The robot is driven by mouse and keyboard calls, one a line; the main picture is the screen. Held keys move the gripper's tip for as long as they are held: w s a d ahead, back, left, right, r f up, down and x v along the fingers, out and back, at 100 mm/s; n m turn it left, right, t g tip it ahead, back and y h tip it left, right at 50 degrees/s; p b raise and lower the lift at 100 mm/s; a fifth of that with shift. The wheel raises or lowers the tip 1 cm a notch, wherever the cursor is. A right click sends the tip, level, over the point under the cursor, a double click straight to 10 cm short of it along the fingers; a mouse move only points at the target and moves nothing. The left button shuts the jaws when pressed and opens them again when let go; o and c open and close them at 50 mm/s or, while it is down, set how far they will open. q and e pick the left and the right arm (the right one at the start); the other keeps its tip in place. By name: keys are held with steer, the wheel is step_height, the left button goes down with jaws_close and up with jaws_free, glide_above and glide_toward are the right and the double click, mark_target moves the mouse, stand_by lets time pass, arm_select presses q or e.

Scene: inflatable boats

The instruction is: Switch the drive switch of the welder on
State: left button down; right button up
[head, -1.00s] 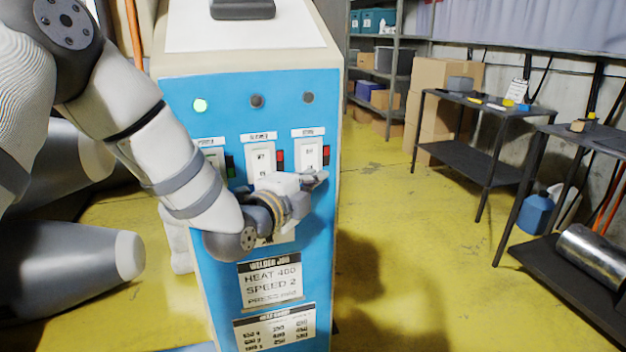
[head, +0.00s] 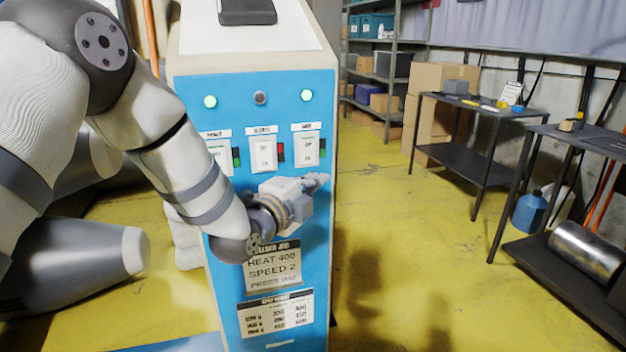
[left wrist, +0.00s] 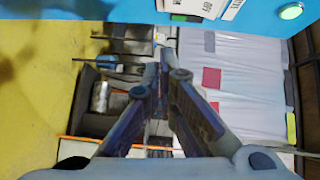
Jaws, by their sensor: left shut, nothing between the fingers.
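The blue welder panel (head: 290,230) has three white rocker switches in a row. The right switch (head: 306,151), whose label is too blurred to read surely, shows green at its side, and the lamp above it (head: 306,95) glows green. The middle switch (head: 263,153) shows red under a dark lamp (head: 260,98). The left switch (head: 219,157) is partly hidden by my arm, under a lit green lamp (head: 210,101). My left gripper (head: 322,179) is shut and empty, just below the right switch. Its fingers (left wrist: 165,70) also show in the left wrist view, below the panel edge.
A job card (head: 272,266) and a table sheet (head: 275,312) are on the panel's lower part. Black side tables (head: 470,152), cardboard boxes (head: 440,74) and shelving stand to the right. Yellow floor (head: 400,240) is clear beside the welder.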

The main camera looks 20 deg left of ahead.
arm_select(q)
steer(key=f+p+v, duration=0.1)
steer(key=v, duration=0.7)
steer(key=shift+s+a+f, duration=0.3)
steer(key=shift+a, duration=0.15)
arm_select(e)
steer(key=w+r, duration=0.1)
steer(key=w, duration=0.1)
steer(key=shift+w+a+r+t, duration=0.2)
steer(key=shift+w+r+t, duration=0.1)
steer(key=shift+r+t, duration=0.1)
steer(key=shift+f, duration=0.1)
